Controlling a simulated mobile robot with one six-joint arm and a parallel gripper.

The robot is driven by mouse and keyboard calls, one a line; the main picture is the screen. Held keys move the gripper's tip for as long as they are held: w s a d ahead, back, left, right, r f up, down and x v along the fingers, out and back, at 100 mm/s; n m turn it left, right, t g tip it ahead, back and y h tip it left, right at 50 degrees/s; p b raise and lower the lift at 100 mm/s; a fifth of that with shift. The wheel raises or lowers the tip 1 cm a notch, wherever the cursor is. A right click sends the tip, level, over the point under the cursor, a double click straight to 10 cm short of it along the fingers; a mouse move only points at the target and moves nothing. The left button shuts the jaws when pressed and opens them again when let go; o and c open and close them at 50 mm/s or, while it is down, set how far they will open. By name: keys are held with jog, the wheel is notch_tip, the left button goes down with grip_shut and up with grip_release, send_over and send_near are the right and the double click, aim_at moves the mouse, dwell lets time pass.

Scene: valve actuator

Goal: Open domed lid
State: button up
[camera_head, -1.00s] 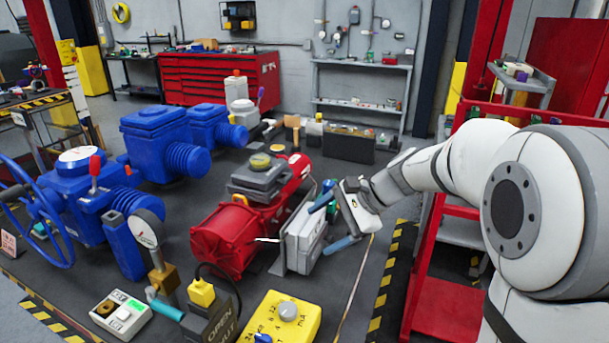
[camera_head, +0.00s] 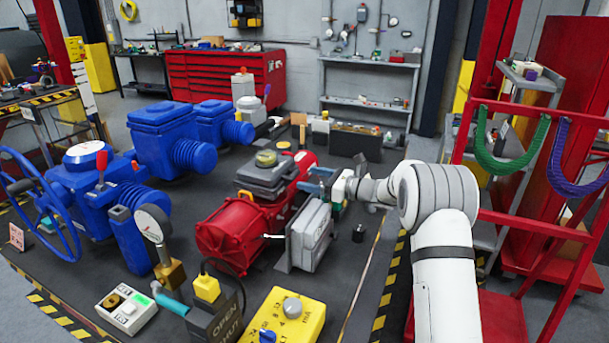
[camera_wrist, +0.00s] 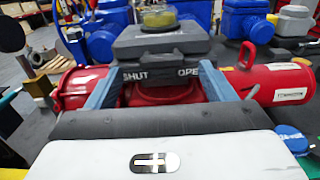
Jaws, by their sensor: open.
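A yellow-green domed lid (camera_head: 266,158) sits on a dark grey box (camera_head: 262,180) on top of the red actuator (camera_head: 228,226). My gripper (camera_head: 318,180) is to the right of the box in the head view. In the wrist view my gripper (camera_wrist: 160,85) is open, its two blue-grey fingers apart with nothing held between them. The fingertips are near the box's lower front; contact cannot be told.
A pale grey housing (camera_head: 310,235) stands beside the actuator, near my gripper. A small black cylinder (camera_head: 358,233) is on the bench to its right. Blue valve units (camera_head: 160,135) are at the left. A yellow control box (camera_head: 285,318) is in front.

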aim_at(296, 175)
jog(key=shift+p+x, duration=0.3)
jog(key=shift+x, duration=1.65)
